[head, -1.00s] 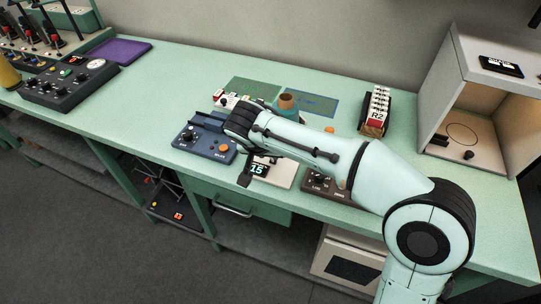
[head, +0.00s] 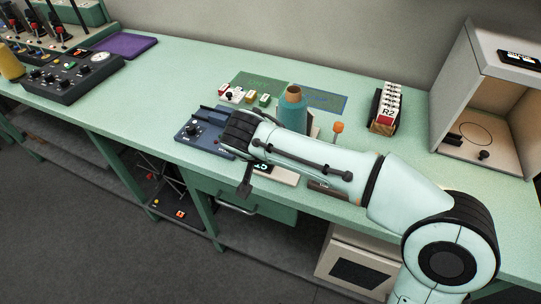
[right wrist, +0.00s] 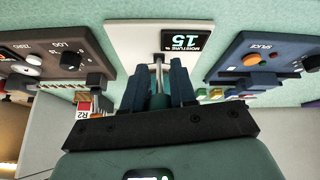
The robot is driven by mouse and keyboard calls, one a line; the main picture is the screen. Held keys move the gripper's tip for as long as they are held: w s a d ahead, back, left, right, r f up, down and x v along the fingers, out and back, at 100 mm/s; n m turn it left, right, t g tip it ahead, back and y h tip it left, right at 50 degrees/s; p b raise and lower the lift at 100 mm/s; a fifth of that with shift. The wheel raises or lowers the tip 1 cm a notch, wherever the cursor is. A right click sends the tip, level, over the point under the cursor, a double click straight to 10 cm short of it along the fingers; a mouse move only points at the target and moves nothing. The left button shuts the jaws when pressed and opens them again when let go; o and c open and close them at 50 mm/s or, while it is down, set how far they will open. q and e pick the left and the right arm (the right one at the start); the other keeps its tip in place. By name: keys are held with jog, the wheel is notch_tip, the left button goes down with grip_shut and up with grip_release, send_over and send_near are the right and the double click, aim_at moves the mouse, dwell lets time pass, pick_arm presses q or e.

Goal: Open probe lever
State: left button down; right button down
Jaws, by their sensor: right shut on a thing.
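The white moisture meter (head: 281,175) lies on the bench, partly hidden under my right arm. In the right wrist view its white top (right wrist: 138,38) and its display (right wrist: 187,41) reading 15 show upside down. A thin grey lever rod (right wrist: 158,67) runs from the meter into my right gripper (right wrist: 160,82), whose dark fingers are shut on its dark green grip (right wrist: 158,100). In the head view my right arm hides these fingers and the lever. My left gripper is in neither view.
A blue control box (head: 194,132) stands left of the meter and a brown one (head: 326,188) right of it. A teal cone (head: 292,115), an orange-topped post (head: 338,128) and an R2 card rack (head: 386,110) stand behind.

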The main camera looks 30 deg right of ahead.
jog(key=shift+f, duration=0.15)
jog(key=c, duration=0.9)
grip_release()
pick_arm(q)
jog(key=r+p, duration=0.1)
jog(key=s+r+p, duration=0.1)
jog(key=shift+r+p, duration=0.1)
jog(key=shift+p, duration=0.3)
pick_arm(e)
jog(key=v, duration=1.3)
jog(key=shift+a+r, duration=0.1)
jog(key=shift+r, duration=0.2)
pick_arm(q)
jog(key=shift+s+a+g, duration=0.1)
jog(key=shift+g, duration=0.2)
pick_arm(e)
jog(key=shift+f, duration=0.1)
